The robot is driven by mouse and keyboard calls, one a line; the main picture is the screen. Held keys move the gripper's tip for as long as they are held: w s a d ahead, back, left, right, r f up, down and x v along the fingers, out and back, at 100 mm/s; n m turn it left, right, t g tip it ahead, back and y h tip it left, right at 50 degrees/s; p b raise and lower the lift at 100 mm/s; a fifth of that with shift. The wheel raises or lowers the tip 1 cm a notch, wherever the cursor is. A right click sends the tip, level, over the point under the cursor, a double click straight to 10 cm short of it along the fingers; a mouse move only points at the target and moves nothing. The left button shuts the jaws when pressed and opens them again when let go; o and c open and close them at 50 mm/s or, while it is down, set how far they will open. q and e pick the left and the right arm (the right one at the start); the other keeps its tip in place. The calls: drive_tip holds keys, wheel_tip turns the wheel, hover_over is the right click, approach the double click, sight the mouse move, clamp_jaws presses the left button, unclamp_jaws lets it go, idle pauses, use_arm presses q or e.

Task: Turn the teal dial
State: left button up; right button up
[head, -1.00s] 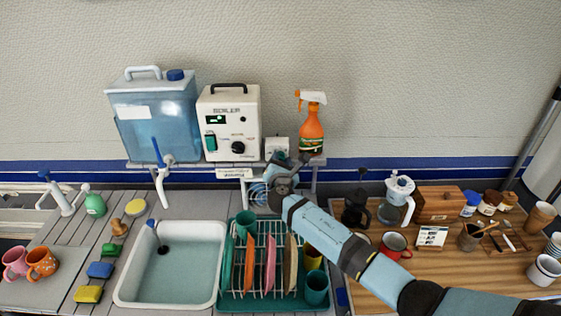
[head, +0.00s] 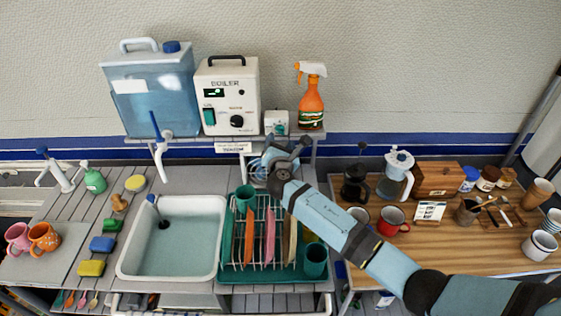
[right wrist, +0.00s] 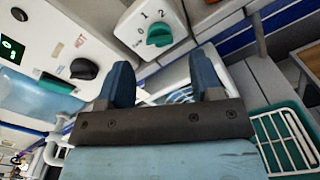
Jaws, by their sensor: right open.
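The teal dial (right wrist: 159,34) sits on a small white box (right wrist: 143,20) marked 0, 1 and 2. The dial also shows small in the head view (head: 280,129), on the shelf between the boiler and the spray bottle. My right gripper (right wrist: 165,75) is open and empty, its two blue fingers apart. The dial shows beyond the gap between the fingertips, with no visible contact. In the head view my right gripper (head: 287,146) is just below the white box. My left gripper is in neither view.
The white boiler (head: 228,95) with a black knob and the blue water tank (head: 152,100) stand left of the box. An orange spray bottle (head: 311,105) stands right. Below are a teal dish rack (head: 229,275) and a sink (head: 172,240).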

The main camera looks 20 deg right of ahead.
drive_tip(key=b+v, duration=0.1)
drive_tip(key=v, duration=0.9)
